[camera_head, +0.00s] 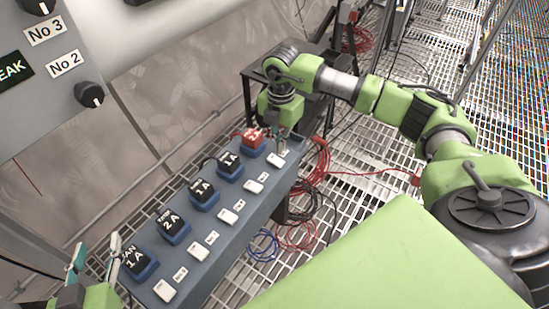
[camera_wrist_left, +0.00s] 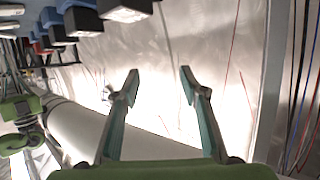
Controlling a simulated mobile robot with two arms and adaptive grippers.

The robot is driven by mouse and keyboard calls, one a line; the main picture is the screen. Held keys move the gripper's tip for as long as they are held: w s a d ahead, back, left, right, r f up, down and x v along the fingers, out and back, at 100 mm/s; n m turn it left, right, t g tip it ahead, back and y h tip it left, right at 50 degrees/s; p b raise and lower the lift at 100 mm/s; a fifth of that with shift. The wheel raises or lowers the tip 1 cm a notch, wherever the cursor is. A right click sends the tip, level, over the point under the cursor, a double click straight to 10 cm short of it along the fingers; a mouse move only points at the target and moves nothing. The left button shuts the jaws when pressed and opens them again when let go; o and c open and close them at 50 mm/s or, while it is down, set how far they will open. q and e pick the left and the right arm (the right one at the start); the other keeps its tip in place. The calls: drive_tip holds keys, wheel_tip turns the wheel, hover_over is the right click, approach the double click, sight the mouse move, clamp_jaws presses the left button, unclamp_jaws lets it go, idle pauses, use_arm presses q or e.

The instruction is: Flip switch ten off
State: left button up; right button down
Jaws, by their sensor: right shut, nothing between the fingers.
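A grey-blue switch panel (camera_head: 215,265) runs diagonally through the head view. It bears a row of black switches on blue bases, such as the near one marked FAN 1A (camera_head: 138,263), and a red switch (camera_head: 254,138) at the far end. White switches (camera_head: 228,216) with small tags line its right side; the tags are too small to read, so I cannot tell which is switch ten. My right gripper (camera_head: 280,140) is shut and empty over the far end, close to the red switch. My left gripper (camera_head: 95,256) is open and empty beside the near end; its spread fingers show in the left wrist view (camera_wrist_left: 159,76).
A grey wall box with black knobs (camera_head: 89,94) and No 2 and No 3 labels stands at upper left. Red cables (camera_head: 318,165) and dark cables hang right of the panel over the grating floor (camera_head: 365,165). A black stand (camera_head: 318,105) is behind my right gripper.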

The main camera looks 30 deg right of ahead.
drive_tip(key=shift+r+p, duration=0.4)
drive_tip(key=shift+r, duration=0.1)
use_arm(q)
drive_tip(key=s+a+f+g+y, duration=0.1)
drive_tip(key=s+a+f+g, duration=0.1)
drive_tip(key=s+f+g, duration=0.2)
drive_tip(key=shift+s+a+f+g+p, duration=0.35)
drive_tip(key=shift+s+f, duration=0.75)
drive_tip(key=shift+f, duration=0.6)
use_arm(e)
drive_tip(key=shift+r, duration=0.5)
drive_tip(key=shift+a, duration=0.1)
